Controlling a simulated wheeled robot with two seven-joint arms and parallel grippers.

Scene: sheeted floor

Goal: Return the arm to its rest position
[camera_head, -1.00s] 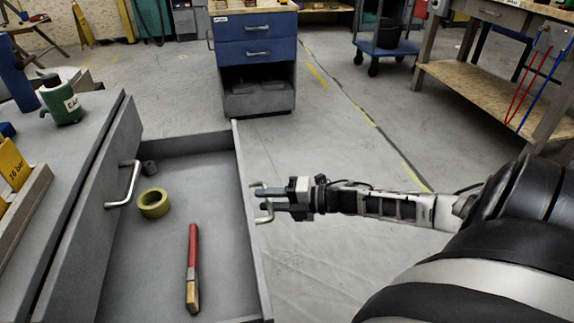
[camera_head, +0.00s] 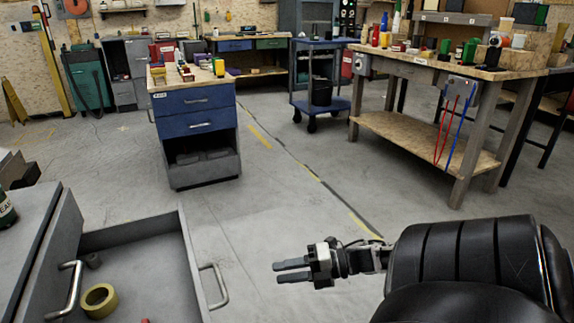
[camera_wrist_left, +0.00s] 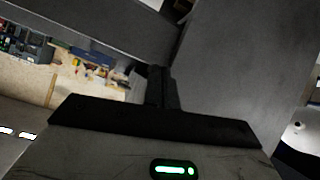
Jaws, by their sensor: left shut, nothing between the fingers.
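My right gripper (camera_head: 292,271) is in the lower middle of the head view. Its two fingers point left with a gap between them, and nothing is held. It is apart from the drawer handle (camera_head: 215,285), to its right. The grey drawer (camera_head: 190,260) stands open at the lower left. My left gripper (camera_wrist_left: 162,88) shows only in the left wrist view, dark, with its fingers shut and empty beside grey surfaces.
A yellow tape roll (camera_head: 99,300) lies in the drawer. A blue drawer cabinet (camera_head: 200,115), a blue cart (camera_head: 320,106) and a wooden workbench (camera_head: 440,65) stand farther back. The floor between them is clear.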

